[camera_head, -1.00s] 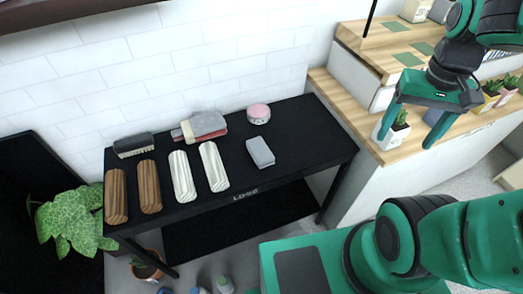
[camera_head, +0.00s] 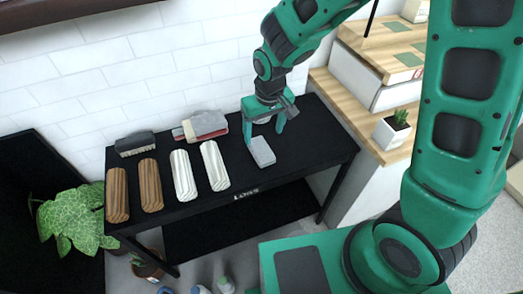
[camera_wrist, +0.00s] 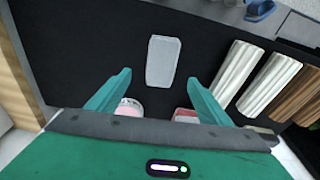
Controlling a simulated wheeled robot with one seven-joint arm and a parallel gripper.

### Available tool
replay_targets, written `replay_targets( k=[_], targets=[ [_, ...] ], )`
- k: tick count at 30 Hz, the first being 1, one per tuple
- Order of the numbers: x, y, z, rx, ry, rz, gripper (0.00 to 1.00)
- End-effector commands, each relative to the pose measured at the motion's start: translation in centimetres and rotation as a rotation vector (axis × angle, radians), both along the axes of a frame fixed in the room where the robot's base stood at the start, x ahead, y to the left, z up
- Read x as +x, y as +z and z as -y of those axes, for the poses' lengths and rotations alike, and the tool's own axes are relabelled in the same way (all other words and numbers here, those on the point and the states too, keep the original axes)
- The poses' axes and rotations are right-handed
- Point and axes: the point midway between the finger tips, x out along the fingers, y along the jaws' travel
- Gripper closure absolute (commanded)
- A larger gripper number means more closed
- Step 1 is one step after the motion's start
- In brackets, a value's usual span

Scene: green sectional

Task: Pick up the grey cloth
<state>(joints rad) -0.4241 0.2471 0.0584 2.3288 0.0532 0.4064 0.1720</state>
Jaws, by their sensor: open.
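The grey cloth (camera_head: 262,152) is a small, flat, block-like piece lying on the black table, right of the white rolls. In the wrist view the grey cloth (camera_wrist: 163,58) lies ahead of the fingers, centred between them. My gripper (camera_head: 264,137) is above the table at the cloth's far side, fingers pointing down, open and empty. In the wrist view my gripper (camera_wrist: 160,78) shows both fingers spread wider than the cloth. I cannot tell the exact height of the fingertips above the cloth.
A pink round item (camera_wrist: 128,106) is close by my left finger. A potted plant (camera_head: 392,130) stands right.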

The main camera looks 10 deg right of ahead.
Motion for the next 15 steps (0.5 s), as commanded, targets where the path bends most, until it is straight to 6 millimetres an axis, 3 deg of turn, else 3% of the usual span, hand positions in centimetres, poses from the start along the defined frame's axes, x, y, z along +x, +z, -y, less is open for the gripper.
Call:
replay_targets(
  k=[6,15],
  targets=[
    [0.3,-2.8,0.0,-0.001,-0.002,-0.003,0.27],
    [0.4,-4.7,-0.1,-0.003,-0.002,-0.003,0.27]
  ],
)
